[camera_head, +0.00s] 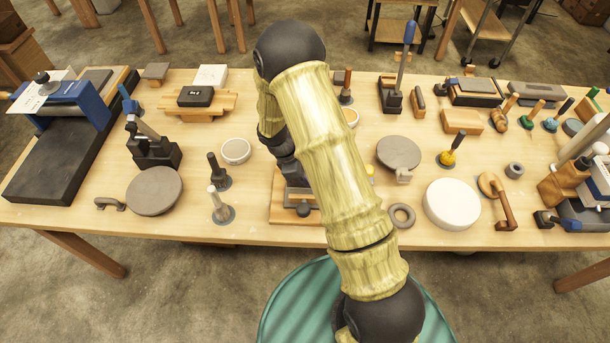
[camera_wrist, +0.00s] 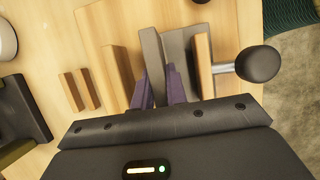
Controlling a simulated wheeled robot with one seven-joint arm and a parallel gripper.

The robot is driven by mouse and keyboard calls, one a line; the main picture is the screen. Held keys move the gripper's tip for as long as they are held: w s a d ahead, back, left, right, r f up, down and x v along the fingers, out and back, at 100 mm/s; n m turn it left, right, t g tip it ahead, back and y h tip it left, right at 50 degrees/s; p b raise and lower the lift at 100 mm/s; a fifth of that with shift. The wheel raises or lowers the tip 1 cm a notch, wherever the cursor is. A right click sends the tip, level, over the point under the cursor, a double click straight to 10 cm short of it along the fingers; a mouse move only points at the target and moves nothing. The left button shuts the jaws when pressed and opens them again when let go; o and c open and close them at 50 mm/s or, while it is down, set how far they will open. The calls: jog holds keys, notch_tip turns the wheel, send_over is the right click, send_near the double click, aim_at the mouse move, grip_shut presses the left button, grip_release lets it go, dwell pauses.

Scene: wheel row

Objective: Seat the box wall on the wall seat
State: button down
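In the wrist view, my gripper (camera_wrist: 162,84) has its purple fingers on either side of a thin upright grey plate (camera_wrist: 151,52), which I take for the box wall. The fingers look closed on it. Just right is a wider grey surface (camera_wrist: 177,45) beside a wooden bar (camera_wrist: 204,62), probably the wall seat. A black knob (camera_wrist: 258,63) on a metal rod sits right of the bar. I cannot tell whether the plate touches the seat. In the head view, the wooden base (camera_head: 283,215) lies below my gripper, partly hidden by my arm.
Wooden strips (camera_wrist: 87,88) stand left of my gripper in the wrist view. In the head view, a grey ring (camera_head: 401,215), a white disc (camera_head: 452,204) and a rod on a round base (camera_head: 221,207) stand near the fixture. The bench is crowded with tools.

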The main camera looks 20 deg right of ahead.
jog(key=c, duration=1.6)
grip_release()
jog(key=shift+o, duration=0.2)
jog(key=shift+p+v, duration=1.4)
jog(key=shift+v, duration=0.4)
jog(key=o, duration=0.5)
jog(key=shift+o, duration=0.5)
jog(key=o, duration=1)
jog(key=shift+c, duration=0.2)
